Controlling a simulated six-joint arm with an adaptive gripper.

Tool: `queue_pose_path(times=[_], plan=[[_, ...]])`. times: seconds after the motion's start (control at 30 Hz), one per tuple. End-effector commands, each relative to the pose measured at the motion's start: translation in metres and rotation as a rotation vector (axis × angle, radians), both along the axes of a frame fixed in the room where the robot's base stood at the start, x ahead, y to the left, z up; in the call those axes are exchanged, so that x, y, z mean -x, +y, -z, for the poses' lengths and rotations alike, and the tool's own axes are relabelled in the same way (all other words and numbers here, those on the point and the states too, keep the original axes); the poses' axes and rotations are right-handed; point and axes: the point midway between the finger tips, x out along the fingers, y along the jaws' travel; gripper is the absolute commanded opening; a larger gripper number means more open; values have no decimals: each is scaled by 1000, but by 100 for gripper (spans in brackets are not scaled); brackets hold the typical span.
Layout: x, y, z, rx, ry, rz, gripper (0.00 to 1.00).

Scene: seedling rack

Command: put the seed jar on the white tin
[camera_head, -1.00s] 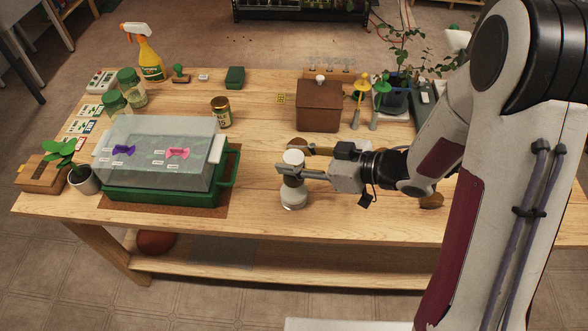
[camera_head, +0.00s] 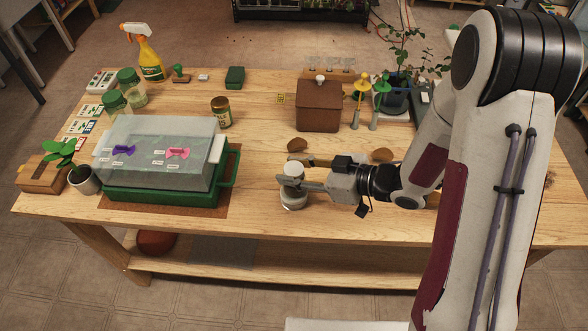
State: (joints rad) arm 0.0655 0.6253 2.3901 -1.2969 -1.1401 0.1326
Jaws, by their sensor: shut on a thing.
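A small jar with a white lid (camera_head: 293,169), seemingly the seed jar, is upright between the fingers of my gripper (camera_head: 291,184). My gripper is shut on it, and the fingers hide its middle. The white tin (camera_head: 293,204) stands on the table directly below the jar, partly covered by it and the fingers. The jar's bottom is close to the tin's top; I cannot tell whether they touch.
A green tray (camera_head: 232,180) with a clear cover stands left of the tin. Brown lumps (camera_head: 297,145) lie near my gripper. The table's front edge is close; bare wood lies around the tin.

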Motion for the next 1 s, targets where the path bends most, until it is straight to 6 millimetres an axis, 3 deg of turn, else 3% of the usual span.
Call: queue_pose_path(times=[0.37, 0.4, 0.47, 1.0], plan=[[0, 0, 2, -1, 0, 0, 6], [0, 0, 3, 0, -1, 0, 34], [0, 0, 3, 0, -1, 0, 48], [0, 0, -1, 1, -1, 1, 48]])
